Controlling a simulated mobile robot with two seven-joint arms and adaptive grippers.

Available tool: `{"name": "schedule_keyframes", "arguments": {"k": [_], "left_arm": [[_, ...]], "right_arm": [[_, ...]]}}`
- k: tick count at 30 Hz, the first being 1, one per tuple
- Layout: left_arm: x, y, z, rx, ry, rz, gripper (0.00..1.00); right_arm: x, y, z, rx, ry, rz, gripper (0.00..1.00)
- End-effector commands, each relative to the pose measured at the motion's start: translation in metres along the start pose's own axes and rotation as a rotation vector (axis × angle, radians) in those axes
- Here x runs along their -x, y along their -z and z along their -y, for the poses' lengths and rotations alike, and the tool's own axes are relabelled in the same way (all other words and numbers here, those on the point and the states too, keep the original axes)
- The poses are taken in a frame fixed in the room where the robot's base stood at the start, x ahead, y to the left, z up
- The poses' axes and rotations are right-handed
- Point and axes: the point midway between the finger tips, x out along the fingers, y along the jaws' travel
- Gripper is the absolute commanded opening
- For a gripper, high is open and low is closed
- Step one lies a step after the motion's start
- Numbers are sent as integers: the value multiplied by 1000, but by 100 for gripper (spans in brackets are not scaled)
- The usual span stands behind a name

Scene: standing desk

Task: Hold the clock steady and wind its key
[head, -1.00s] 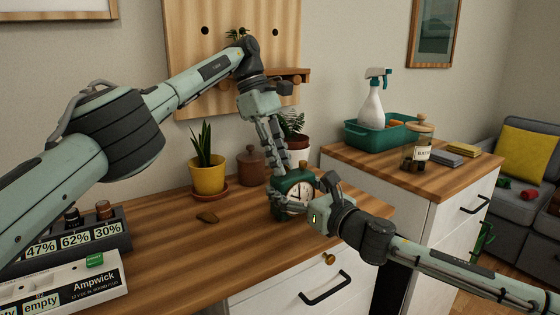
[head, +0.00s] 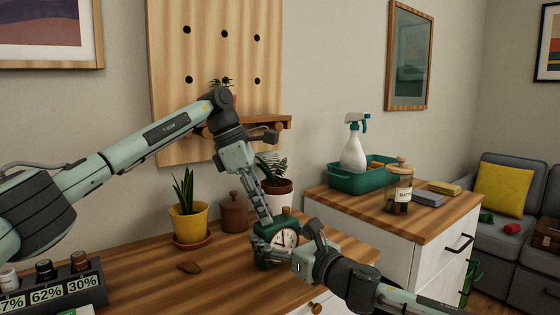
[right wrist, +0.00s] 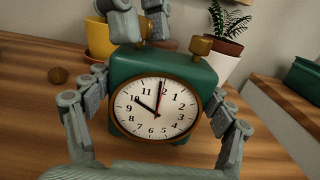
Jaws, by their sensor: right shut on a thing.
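The green clock (head: 265,256) stands upright on the wooden desk. Its white dial (right wrist: 156,108) with a brown rim faces the right wrist camera. My right gripper (right wrist: 156,128) has a finger on each side of the clock and is shut on its body. My left gripper (head: 262,228) reaches down from above to the clock's upper left and rear side. Its fingers also show behind the clock's top left in the right wrist view (right wrist: 142,28). A brass knob (right wrist: 201,46) sits on top at the right. I cannot make out the winding key; the clock's back is hidden.
A yellow plant pot (head: 188,222), a brown lidded jar (head: 234,213) and a white plant pot (head: 277,195) stand behind. A cabinet at right holds a green caddy (head: 345,180) and a glass jar (head: 399,203).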

Motion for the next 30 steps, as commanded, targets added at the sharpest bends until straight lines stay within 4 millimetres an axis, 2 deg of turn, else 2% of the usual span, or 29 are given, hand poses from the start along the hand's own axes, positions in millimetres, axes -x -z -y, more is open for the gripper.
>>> {"name": "schedule_keyframes", "arguments": {"k": [27, 30], "left_arm": [[-2, -4, 6, 1054, -443, -2, 24], [20, -9, 13, 1057, -445, 4, 24]], "right_arm": [[0, 0, 0, -1, 0, 0, 42], [0, 0, 0, 0, 0, 0, 43]]}}
